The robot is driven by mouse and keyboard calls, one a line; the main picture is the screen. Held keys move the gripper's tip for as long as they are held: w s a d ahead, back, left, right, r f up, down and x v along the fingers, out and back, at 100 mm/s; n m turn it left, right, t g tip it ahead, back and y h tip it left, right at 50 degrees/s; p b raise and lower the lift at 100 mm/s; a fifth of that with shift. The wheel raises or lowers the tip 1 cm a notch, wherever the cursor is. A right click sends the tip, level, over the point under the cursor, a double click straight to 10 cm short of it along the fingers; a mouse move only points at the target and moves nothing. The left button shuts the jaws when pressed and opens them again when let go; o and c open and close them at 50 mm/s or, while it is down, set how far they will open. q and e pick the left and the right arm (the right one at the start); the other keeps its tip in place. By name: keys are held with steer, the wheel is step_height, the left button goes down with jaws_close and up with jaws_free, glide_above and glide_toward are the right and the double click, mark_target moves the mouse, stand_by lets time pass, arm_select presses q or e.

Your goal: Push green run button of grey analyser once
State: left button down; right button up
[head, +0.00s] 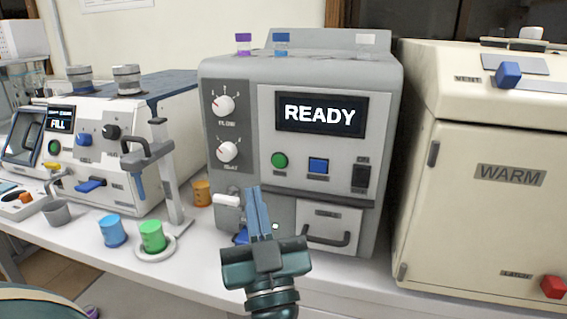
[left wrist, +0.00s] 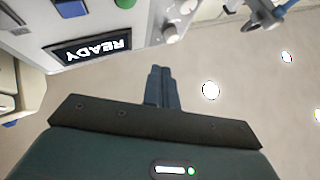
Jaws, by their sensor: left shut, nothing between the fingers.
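The grey analyser (head: 240,90) stands in the middle of the bench in the head view, and its screen (head: 320,114) reads READY. The round green run button (head: 279,161) is on its front, below the screen and left of a square blue button (head: 318,166). The green button also shows at the top edge of the left wrist view (left wrist: 126,3). My left gripper (head: 257,190) is shut and empty, its fingers pointing up in front of the analyser, below and left of the green button in the picture. It also shows in the left wrist view (left wrist: 161,70). My right gripper is out of view.
A cream cabinet marked WARM (head: 480,210) stands at right. A white machine reading FILL (head: 110,150) and a grey stand are at left. A blue cup (head: 112,232), a green cup (head: 152,236) and an orange cup (head: 202,193) stand on the bench. Vials sit on the analyser's top.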

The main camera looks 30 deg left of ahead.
mark_target(279, 162)
arm_select(q)
steer(key=shift+w, duration=0.1)
steer(key=w, duration=0.2)
steer(key=w+a, duration=0.1)
steer(key=w, duration=0.2)
steer(key=w+a, duration=0.1)
steer(key=w, duration=0.2)
steer(key=shift+w+b, duration=0.2)
steer(key=shift+b, duration=0.15)
stand_by(1.8)
steer(key=shift+w+a+r+p, duration=0.1)
steer(key=shift+w+p, duration=0.05)
steer(key=shift+p, duration=0.2)
steer(key=shift+w, duration=0.25)
